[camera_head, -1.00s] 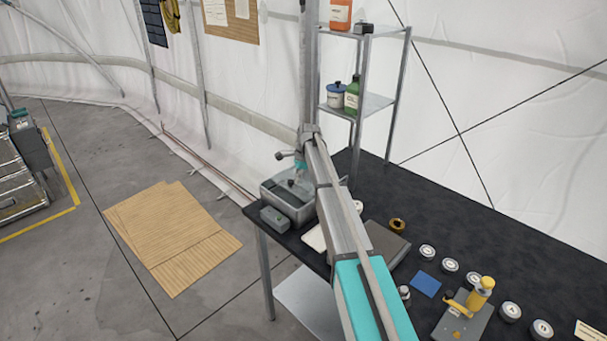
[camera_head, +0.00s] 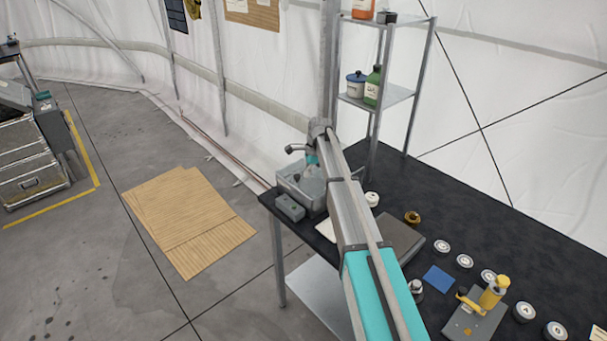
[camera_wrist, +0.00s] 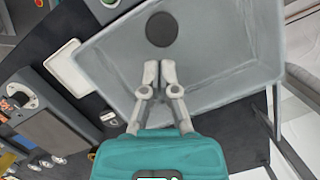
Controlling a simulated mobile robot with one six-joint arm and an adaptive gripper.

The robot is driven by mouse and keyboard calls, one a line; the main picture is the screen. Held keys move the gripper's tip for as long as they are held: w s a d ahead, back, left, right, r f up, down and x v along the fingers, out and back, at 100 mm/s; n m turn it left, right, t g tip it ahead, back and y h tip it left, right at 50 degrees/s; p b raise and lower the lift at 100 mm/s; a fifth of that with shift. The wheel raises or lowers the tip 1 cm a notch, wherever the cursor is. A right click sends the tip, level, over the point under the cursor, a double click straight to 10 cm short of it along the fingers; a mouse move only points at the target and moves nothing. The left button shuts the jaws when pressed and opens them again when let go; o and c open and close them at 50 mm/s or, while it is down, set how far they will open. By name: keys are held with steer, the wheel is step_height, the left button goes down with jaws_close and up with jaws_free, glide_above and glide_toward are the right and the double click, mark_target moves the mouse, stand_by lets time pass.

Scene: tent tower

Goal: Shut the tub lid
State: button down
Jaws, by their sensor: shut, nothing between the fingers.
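The grey tub (camera_head: 284,186) stands at the far left corner of the dark table in the head view, partly hidden by my arm. In the wrist view the grey rimmed tub (camera_wrist: 218,88) fills the upper middle, with a round black disc or knob (camera_wrist: 162,30) on its grey face. I cannot tell whether that face is the lid or the inside, nor how far the lid stands open. My gripper (camera_wrist: 160,70) is shut and empty, its fingertips over the tub face, just short of the black disc. In the head view my gripper (camera_head: 312,161) is small at the tub.
A small grey box (camera_head: 289,208) sits at the tub's near side. A white tray (camera_wrist: 68,68) lies beside the tub. A steel shelf (camera_head: 385,97) with bottles rises behind. A yellow-handled device (camera_head: 478,310) and several round pucks stand at the right. The table's left edge is close.

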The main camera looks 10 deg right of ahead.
mark_target(312, 180)
steer(key=d, duration=0.2)
steer(key=d+r+p, duration=0.1)
steer(key=shift+w, duration=0.25)
steer(key=p+v, duration=0.8)
steer(key=v, duration=0.1)
steer(key=shift+p, duration=0.35)
steer(key=shift+s+a, duration=0.1)
steer(key=s+f+n+h+b, duration=0.1)
steer(key=s+n, duration=0.4)
steer(key=s, duration=0.7)
steer(key=s+d+f+n+h+b, duration=0.1)
steer(key=s+f+n+b, duration=0.3)
steer(key=s, duration=0.9)
steer(key=s+f+n+b, duration=0.3)
steer(key=s+n, duration=0.4)
steer(key=s, duration=0.6)
steer(key=shift+d+f+t+h, duration=0.15)
steer(key=shift+f+t+h, duration=0.15)
steer(key=shift+h, duration=0.1)
